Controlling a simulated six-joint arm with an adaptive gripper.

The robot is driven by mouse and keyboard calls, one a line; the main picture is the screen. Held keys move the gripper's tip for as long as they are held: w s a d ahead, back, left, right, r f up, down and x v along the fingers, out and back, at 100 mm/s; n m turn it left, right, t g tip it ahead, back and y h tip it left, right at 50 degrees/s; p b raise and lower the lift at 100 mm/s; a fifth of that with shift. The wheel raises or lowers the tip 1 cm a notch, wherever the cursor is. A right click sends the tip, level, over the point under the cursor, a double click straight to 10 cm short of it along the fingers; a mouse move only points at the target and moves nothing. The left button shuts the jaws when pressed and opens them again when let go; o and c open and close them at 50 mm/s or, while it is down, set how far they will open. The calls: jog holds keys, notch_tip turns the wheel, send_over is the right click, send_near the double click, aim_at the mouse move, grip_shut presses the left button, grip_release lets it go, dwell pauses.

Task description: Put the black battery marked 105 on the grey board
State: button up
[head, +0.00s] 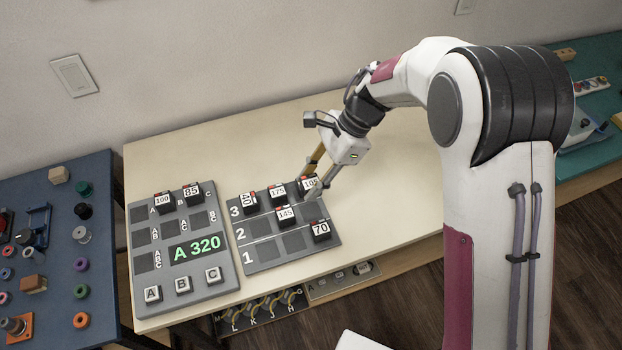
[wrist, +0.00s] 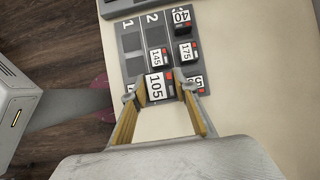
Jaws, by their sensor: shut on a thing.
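The black battery marked 105 (wrist: 155,88) sits between the fingers of my gripper (wrist: 160,95) in the wrist view. My gripper is shut on it, over the far right end of the numbered rack (head: 268,256). The battery's white label also shows in the head view (head: 310,183), partly covered by a finger. I cannot tell whether it touches the rack or is just above it. The grey board (head: 219,243) lies to the left, with a green A 320 display and several dark square slots. Batteries marked 100 (head: 163,202) and 85 (head: 192,193) stand in its top row.
The rack also holds batteries marked 40 (head: 248,201), 175 (head: 277,192), 145 (head: 286,215) and 70 (head: 321,231). In the wrist view, a battery (wrist: 197,82) is partly hidden by the right finger. Buttons line the board's front. The cream table (head: 385,190) is clear right of the rack.

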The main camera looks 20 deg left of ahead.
jog(key=shift+f, duration=4.3)
jog(key=shift+f, duration=0.5)
jog(key=o, duration=1.2)
jog(key=shift+o, duration=0.2)
jog(key=v, duration=1.2)
